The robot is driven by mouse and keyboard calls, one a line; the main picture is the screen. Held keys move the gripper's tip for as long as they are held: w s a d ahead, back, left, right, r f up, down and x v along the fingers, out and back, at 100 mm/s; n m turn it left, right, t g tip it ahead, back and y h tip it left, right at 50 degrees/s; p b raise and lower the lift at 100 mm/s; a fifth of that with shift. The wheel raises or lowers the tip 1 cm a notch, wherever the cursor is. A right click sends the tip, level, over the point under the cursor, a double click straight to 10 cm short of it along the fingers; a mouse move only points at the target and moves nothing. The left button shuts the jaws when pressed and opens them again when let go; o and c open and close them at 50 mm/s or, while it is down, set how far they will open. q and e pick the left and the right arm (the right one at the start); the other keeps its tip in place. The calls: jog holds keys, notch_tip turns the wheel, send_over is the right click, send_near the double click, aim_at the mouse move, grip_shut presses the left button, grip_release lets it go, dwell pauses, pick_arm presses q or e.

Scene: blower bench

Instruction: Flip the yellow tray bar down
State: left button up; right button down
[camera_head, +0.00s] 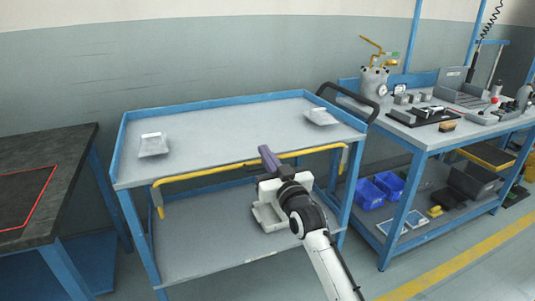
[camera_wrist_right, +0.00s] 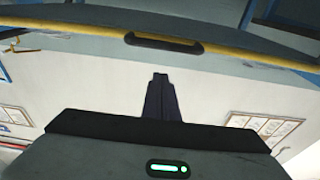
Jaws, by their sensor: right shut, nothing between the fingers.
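The yellow tray bar (camera_head: 215,170) runs along the front of the blue-framed cart's top tray (camera_head: 225,135), close to its front edge. Its bent ends hang down at the left and right corners. My right gripper (camera_head: 267,155) is at the bar, right of its middle, with its dark purple fingers shut and empty. The fingers overlap the bar in the head view; I cannot tell if they touch it. In the right wrist view the bar (camera_wrist_right: 245,55) crosses above the shut fingertips (camera_wrist_right: 160,78), apart from them in the picture. My left gripper is not in view.
Two small pale trays (camera_head: 153,146) (camera_head: 321,117) lie on the cart top. A black handle (camera_head: 350,98) is at its right end. A dark table (camera_head: 75,150) stands left, and a workbench (camera_head: 420,135) with tools and blue bins (camera_head: 370,194) stands right.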

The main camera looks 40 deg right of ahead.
jog(key=v, duration=1)
jog(key=s+a+f+n+g+y+p, duration=0.1)
jog(key=s+a+f+n+g+y, duration=0.1)
jog(key=s+a+f, duration=0.35)
jog(key=s+a+f+n+g+y+p, duration=0.1)
jog(key=s+a+f+g+y, duration=0.15)
jog(key=a+f, duration=0.6)
jog(key=s+a+f+n+g+y, duration=0.1)
jog(key=s+a+f+g, duration=0.2)
jog(key=s+f, duration=0.4)
jog(key=s+a+f+g+y+p, duration=0.1)
jog(key=s+a+f+g, duration=0.2)
jog(key=s+a+f, duration=0.2)
jog(key=s+f, duration=0.2)
jog(key=s, duration=0.2)
jog(key=shift+s+f+n+p, duration=0.2)
jog(key=shift+s+n+p, duration=0.1)
jog(key=shift+s+n, duration=0.1)
